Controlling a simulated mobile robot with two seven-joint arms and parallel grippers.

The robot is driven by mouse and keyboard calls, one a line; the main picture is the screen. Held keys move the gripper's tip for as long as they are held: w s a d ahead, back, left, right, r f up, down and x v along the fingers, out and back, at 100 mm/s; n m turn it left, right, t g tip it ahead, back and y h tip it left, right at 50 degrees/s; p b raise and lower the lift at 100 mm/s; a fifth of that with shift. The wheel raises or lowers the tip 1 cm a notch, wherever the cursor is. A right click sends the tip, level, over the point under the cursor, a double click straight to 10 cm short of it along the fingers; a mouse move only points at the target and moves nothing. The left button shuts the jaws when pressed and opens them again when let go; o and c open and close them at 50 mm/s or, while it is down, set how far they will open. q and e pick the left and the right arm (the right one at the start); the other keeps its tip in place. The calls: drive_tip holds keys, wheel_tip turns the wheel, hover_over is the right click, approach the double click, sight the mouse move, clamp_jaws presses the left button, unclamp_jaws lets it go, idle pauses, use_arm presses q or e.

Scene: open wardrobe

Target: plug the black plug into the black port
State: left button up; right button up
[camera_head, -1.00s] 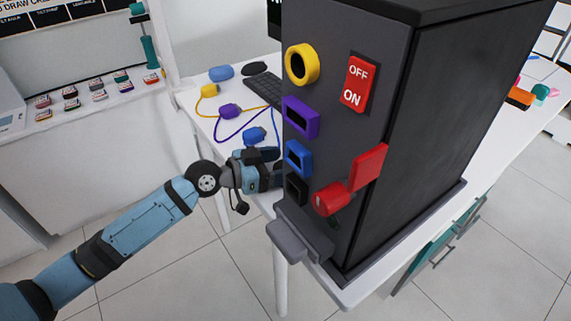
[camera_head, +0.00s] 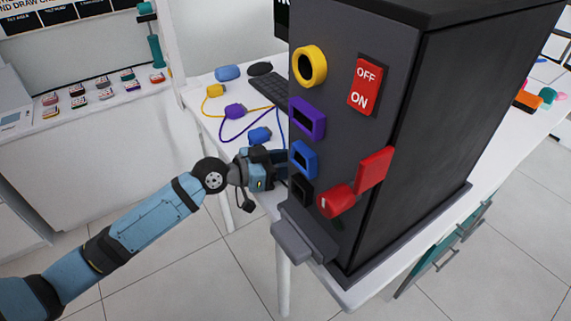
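The black port (camera_head: 300,188) is the lowest square socket on the front of the dark cabinet (camera_head: 345,130), below the blue port (camera_head: 303,159). My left gripper (camera_head: 277,166) is at the cabinet's left edge, beside the blue and black ports. Its fingertips are partly hidden, so I cannot tell whether it is open or shut or whether it holds anything. I cannot make out the black plug. A small dark piece (camera_head: 246,205) hangs below my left wrist; I cannot tell what it is. My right gripper is not in view.
Yellow (camera_head: 215,90), purple (camera_head: 234,110) and blue (camera_head: 260,135) plugs with cords lie on the white table behind my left gripper. A keyboard (camera_head: 268,89) lies near them. The cabinet has a yellow ring port (camera_head: 309,66), a purple port (camera_head: 307,119), an ON/OFF switch (camera_head: 365,87) and a red lever (camera_head: 337,201).

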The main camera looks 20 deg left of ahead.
use_arm(q)
drive_tip(key=shift+s+f+b+v, duration=0.2)
drive_tip(key=shift+f+b+v, duration=1.3)
drive_tip(key=shift+b+v, duration=5.15)
drive_tip(key=s+d+r+n+t+y+p, duration=0.2)
drive_tip(key=s+d+r+p, duration=0.8)
drive_tip(key=p, duration=3)
drive_tip(key=s, duration=0.3)
drive_tip(key=shift+s+r, duration=0.35)
drive_tip(key=shift+r, duration=0.05)
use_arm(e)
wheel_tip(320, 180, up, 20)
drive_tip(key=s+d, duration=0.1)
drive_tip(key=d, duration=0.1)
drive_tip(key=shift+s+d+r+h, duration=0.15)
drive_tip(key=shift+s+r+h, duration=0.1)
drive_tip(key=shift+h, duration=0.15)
